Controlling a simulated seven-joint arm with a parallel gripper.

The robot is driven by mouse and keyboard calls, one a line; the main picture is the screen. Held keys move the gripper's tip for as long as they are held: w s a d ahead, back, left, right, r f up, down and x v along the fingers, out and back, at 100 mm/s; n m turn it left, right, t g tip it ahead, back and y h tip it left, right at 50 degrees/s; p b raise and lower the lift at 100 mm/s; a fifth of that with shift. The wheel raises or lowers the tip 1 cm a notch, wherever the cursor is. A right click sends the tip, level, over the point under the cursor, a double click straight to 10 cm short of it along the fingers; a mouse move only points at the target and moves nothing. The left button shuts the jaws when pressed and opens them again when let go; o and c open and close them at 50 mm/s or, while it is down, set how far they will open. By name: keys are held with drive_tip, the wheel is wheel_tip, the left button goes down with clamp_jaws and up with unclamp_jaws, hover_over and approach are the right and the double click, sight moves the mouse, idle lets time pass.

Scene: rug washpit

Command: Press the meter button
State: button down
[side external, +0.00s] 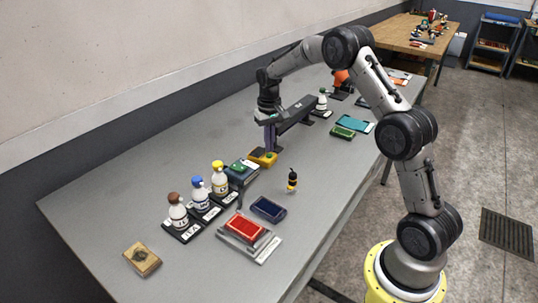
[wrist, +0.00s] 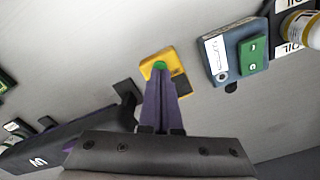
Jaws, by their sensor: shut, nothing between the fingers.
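The yellow meter (side external: 257,160) lies on the grey table below my gripper. In the wrist view the meter (wrist: 150,62) shows a dark panel and a round green button (wrist: 160,65). My gripper (side external: 270,149) points down with its purple fingers closed together and empty. In the wrist view the fingertips (wrist: 160,79) overlap the near edge of the green button, partly hiding the meter. I cannot tell whether they touch the button or hover just above it.
A blue-grey box with a green block (wrist: 222,66) sits beside the meter. A long dark bar (side external: 297,115) stands close behind my gripper. Several bottles on dark stands (side external: 200,195), a red tray (side external: 246,229) and a small black-and-yellow item (side external: 292,180) are nearer. Bare table lies around the meter's front.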

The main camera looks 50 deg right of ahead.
sight(269, 154)
drive_tip(key=shift+f, duration=0.75)
idle(0.3)
drive_tip(key=shift+r, duration=3.55)
